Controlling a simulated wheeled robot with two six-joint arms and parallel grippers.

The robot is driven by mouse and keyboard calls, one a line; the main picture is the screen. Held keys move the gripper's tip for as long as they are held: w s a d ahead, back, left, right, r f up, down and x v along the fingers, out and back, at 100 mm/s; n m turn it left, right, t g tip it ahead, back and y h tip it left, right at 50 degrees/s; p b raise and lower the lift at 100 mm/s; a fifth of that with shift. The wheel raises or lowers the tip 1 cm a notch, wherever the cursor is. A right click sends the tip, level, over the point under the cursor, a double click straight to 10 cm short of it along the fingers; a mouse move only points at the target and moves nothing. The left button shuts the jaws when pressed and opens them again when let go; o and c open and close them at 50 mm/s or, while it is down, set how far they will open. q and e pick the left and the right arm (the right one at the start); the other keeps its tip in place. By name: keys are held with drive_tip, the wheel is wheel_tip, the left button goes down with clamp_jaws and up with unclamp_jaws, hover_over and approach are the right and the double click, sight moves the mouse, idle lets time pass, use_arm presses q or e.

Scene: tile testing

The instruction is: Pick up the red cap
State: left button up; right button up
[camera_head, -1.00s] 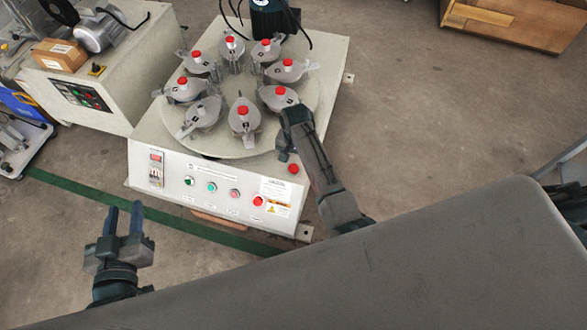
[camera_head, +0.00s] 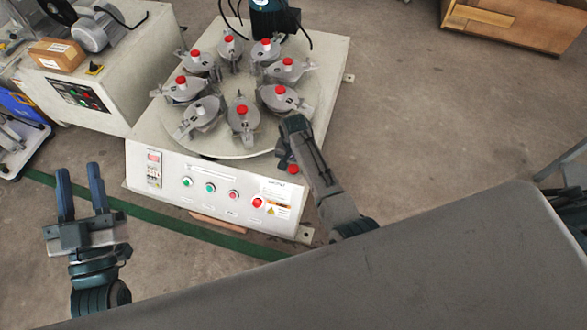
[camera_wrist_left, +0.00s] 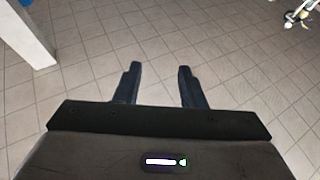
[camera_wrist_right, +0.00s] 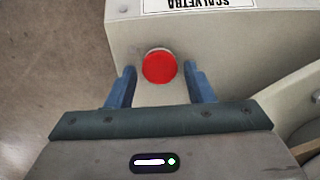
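In the right wrist view the round red cap (camera_wrist_right: 159,66) shows just ahead of and between the fingertips. My right gripper (camera_wrist_right: 160,75) is open; I cannot tell whether it touches the cap. In the head view my right gripper (camera_head: 289,145) is over the machine's corner. My left gripper (camera_head: 79,180) is open and empty, left of the machine above the floor; it also shows open in the left wrist view (camera_wrist_left: 158,72).
The white machine (camera_head: 160,140) has a round turntable (camera_head: 235,80) with several grey clamped jars, most topped with red caps; one jar (camera_head: 202,113) at the front left has none. Buttons (camera_head: 210,188) line its front. Another machine (camera_head: 115,100) stands left.

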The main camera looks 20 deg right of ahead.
drive_tip(key=c, duration=0.7)
